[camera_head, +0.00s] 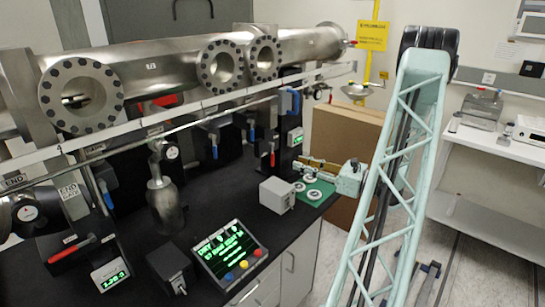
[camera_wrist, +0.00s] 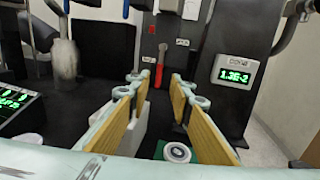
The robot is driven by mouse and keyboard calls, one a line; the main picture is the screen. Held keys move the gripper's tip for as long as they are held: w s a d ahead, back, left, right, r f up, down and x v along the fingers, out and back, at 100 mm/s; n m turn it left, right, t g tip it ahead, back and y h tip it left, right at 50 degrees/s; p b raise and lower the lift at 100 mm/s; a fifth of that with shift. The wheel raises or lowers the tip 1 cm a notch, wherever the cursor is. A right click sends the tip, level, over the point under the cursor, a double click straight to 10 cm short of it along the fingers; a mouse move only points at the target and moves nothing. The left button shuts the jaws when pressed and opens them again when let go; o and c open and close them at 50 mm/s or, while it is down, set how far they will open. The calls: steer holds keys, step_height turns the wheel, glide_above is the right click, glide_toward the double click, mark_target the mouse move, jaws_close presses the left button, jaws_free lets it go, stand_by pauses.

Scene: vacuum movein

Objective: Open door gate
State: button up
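My gripper (camera_head: 308,163) is over the far right end of the black bench in the head view. In the wrist view its two yellow-padded fingers (camera_wrist: 155,79) are apart, with nothing held between them. A small red handle (camera_wrist: 159,66) on a black upright panel shows beyond and between the fingertips; it looks upright and apart from them. I cannot tell which part is the door gate.
A display (camera_wrist: 235,71) reading about 1.3E-2 is right of the red handle. A grey-white box (camera_head: 277,195) and a green mat with white rings (camera_head: 313,195) lie below my gripper. A steel chamber (camera_head: 150,75) spans above. A control panel (camera_head: 229,253) stands on the bench.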

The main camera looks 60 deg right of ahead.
mark_target(272, 154)
steer(key=shift+w, duration=0.15)
steer(key=shift+w+a+b, duration=0.15)
steer(key=shift+w+b, duration=0.05)
steer(key=shift+w, duration=2.05)
steer(key=shift+w+a+b, duration=0.2)
steer(key=shift+w, duration=2)
steer(key=shift+w+a+b, duration=0.15)
steer(key=shift+w+b, duration=0.05)
steer(key=shift+w, duration=2.05)
jaws_close()
